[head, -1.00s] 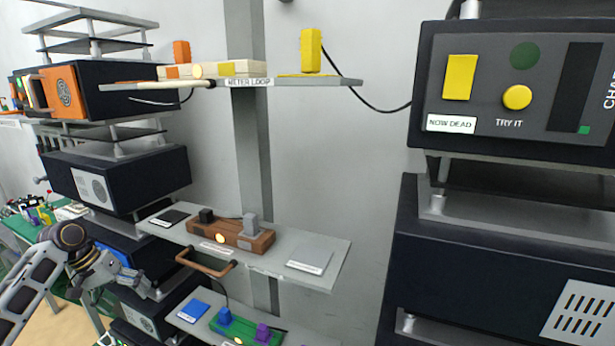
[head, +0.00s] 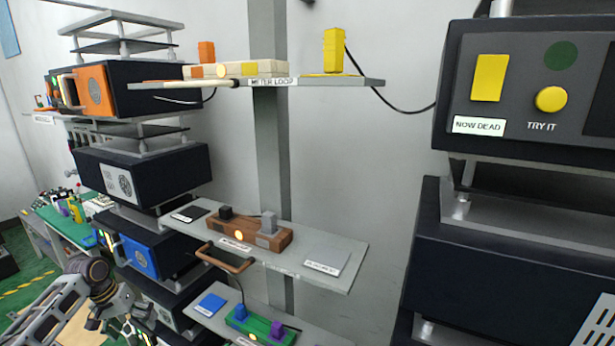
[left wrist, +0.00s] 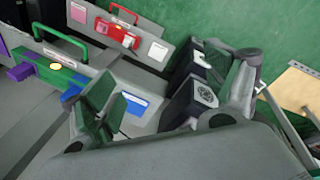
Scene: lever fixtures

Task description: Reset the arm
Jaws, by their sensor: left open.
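My left gripper (head: 138,332) is at the bottom left of the head view, with its wrist bent downward. It is in front of the stack of dark boxes and left of the lower shelves, apart from the lever fixtures. In the left wrist view its two fingers (left wrist: 160,105) are spread apart with nothing between them. The brown lever fixture (head: 240,232) with grey and black blocks sits on the middle shelf. The green fixture (head: 262,328) with blue and purple blocks is on the shelf below; it also shows in the left wrist view (left wrist: 52,66). My right gripper is not in view.
The top shelf (head: 330,83) holds a cream fixture (head: 240,69) and a yellow block (head: 334,50). A dark panel (head: 530,85) reading "NOW DEAD" stands at the right. A brown handle (head: 225,258) juts from the middle shelf. Green floor (head: 25,265) is open at the left.

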